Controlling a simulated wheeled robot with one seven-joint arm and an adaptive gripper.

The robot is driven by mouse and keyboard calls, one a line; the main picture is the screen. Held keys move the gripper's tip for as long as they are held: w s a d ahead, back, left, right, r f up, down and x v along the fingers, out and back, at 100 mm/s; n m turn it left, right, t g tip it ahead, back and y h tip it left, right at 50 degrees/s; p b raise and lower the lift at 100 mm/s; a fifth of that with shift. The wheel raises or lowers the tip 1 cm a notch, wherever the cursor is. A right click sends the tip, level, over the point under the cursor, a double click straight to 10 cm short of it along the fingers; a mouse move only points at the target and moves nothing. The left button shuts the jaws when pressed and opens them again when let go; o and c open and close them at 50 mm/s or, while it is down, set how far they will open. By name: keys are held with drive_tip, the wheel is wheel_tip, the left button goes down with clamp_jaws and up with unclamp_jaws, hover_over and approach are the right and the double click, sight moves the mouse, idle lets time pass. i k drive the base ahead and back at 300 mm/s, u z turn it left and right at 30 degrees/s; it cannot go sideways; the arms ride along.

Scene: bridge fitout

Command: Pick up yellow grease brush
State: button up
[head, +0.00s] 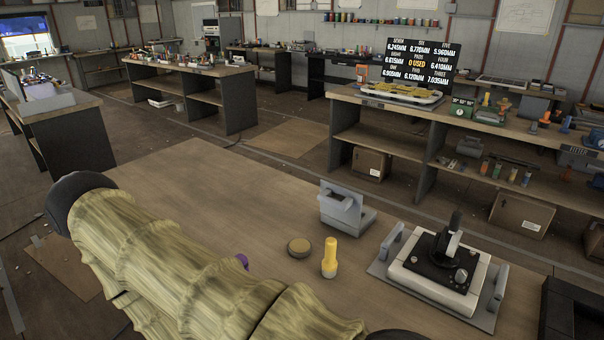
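A yellow object that looks like the grease brush (329,258) stands upright on the near wooden table (200,170), with a narrower top and a wider base. Its bristles cannot be made out. My arm, in a ridged yellowish cover, crosses the lower left of the head view and passes left of and in front of the brush. My gripper is not in view, so whether it is open or shut does not show.
A round brown-topped tin (299,248) sits just left of the brush. A grey holder (346,205) stands behind it. A joystick unit (440,262) on a handled tray is to the right. A purple thing (242,261) is partly hidden by my arm. The table's far left is clear.

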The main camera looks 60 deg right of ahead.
sight(330, 263)
drive_tip(key=u, duration=1.2)
drive_tip(key=i, duration=1.1)
drive_tip(key=z, duration=4.05)
